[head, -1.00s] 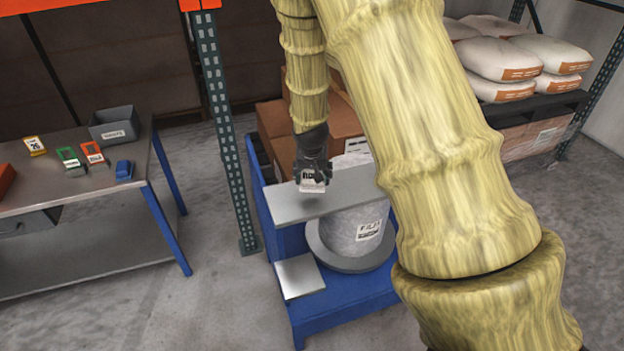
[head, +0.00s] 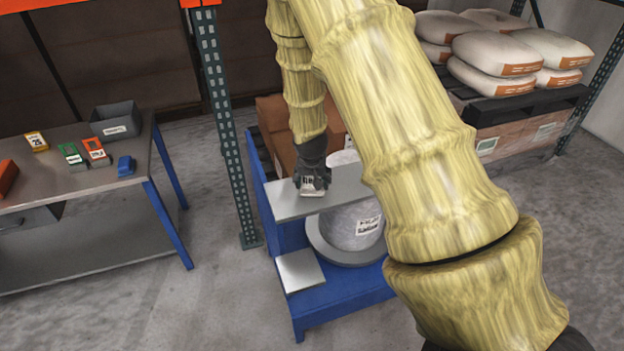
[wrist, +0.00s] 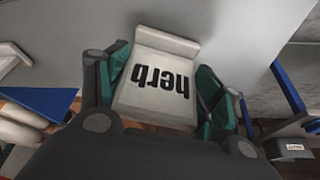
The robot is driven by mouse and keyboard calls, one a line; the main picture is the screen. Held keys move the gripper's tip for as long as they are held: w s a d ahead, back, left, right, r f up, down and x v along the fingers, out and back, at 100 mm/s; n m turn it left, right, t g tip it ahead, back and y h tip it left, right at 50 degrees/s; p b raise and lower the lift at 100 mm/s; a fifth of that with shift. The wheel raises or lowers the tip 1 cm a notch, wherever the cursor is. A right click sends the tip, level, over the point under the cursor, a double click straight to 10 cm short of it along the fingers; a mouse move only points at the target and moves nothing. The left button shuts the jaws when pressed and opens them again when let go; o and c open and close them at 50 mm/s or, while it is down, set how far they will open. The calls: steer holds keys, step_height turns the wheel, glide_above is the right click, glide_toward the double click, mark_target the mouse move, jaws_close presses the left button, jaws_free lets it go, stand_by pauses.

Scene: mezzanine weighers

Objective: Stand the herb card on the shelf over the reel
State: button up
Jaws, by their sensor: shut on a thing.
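The herb card (wrist: 156,80) is a small white card with "herb" in black, upside down in the wrist view. My gripper (head: 311,184) is shut on it, with a green-lined finger at each side of the card in the wrist view (wrist: 160,88). In the head view the card (head: 309,188) hangs below the dark fingers, at the left part of the grey shelf (head: 345,189). I cannot tell whether its lower edge touches the shelf. The white reel (head: 343,226), with a printed label, stands under the shelf on the blue stand (head: 345,295).
A steel table (head: 100,200) at left holds several coloured cards, a blue block (head: 125,166) and a grey bin (head: 115,122). A rack post (head: 230,140) stands between table and stand. Cardboard boxes (head: 275,120) are behind the shelf. A grey plate (head: 300,270) is at the stand's front.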

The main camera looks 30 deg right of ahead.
steer(key=o, duration=1)
steer(key=shift+o, duration=0.2)
steer(key=shift+r, duration=0.15)
steer(key=shift+b+v, duration=1.5)
steer(key=shift+v, duration=4.35)
steer(key=s+a+f+n+g, duration=0.1)
steer(key=s+a+f, duration=0.25)
steer(key=f, duration=0.45)
steer(key=s+a+f+n+y, duration=0.1)
steer(key=s+a+f, duration=0.1)
steer(key=s+f, duration=0.4)
steer(key=s+a+f+n+g, duration=0.1)
steer(key=s+a+f+n, duration=0.2)
steer(key=f, duration=0.6)
steer(key=s+a+f, duration=0.3)
steer(key=s+f, duration=0.1)
steer(key=s, duration=0.3)
steer(key=s+a+f+n+g+y, duration=0.1)
steer(key=s+f, duration=0.3)
steer(key=s, duration=0.4)
steer(key=s+a+f, duration=0.4)
steer(key=s, duration=0.4)
steer(key=shift+s+a+f+n+g+y, duration=0.2)
steer(key=shift+a+f+n+g+y, duration=0.1)
steer(key=shift+a+f+n, duration=0.1)
